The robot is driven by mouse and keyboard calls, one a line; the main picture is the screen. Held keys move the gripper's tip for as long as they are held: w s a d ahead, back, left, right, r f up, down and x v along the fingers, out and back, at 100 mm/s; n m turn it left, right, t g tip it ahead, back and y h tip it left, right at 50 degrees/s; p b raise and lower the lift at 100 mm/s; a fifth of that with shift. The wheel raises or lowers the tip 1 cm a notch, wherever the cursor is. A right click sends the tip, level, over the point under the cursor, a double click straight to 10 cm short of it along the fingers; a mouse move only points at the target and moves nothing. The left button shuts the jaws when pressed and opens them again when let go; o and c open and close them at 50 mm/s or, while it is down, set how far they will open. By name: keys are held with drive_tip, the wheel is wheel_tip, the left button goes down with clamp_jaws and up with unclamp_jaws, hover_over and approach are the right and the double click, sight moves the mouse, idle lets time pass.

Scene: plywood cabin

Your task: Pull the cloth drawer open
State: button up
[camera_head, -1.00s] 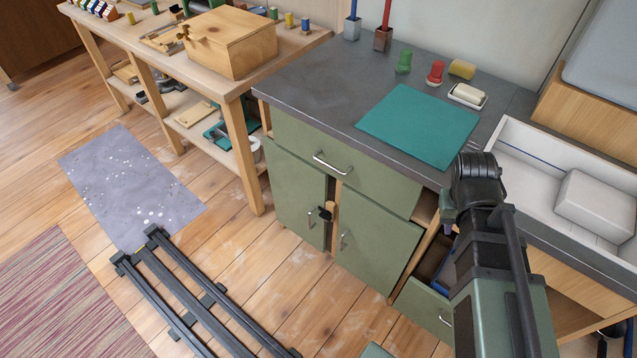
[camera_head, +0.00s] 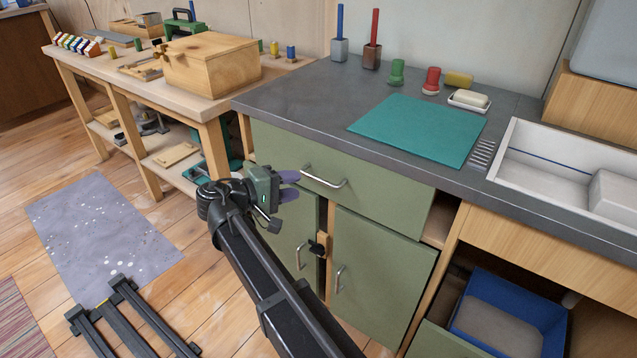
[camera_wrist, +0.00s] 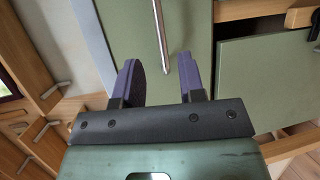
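A green drawer front (camera_head: 375,190) sits under the grey counter and looks shut. Its metal bar handle (camera_head: 324,180) runs across the front. My gripper (camera_head: 289,186) is just in front of the drawer's left part, near the handle's left end. In the wrist view, my gripper (camera_wrist: 158,62) is open, with two purple fingers apart. The handle (camera_wrist: 161,35) shows between and beyond the fingertips, running up out of the picture over the green drawer front (camera_wrist: 195,25). I see no finger touching the handle. Whether the drawer holds cloth is hidden.
Two green cabinet doors (camera_head: 375,265) stand below, with a dark latch (camera_head: 318,245) between them. At lower right is a blue bin (camera_head: 540,315). A teal mat (camera_head: 420,130) lies on the counter (camera_head: 300,95). A wooden workbench (camera_head: 95,75) stands left.

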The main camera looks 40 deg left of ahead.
sight(317, 180)
drive_tip(key=b+x, duration=0.1)
drive_tip(key=x, duration=0.7)
drive_tip(key=shift+s, duration=0.1)
drive_tip(key=shift+c, duration=0.3)
clamp_jaws()
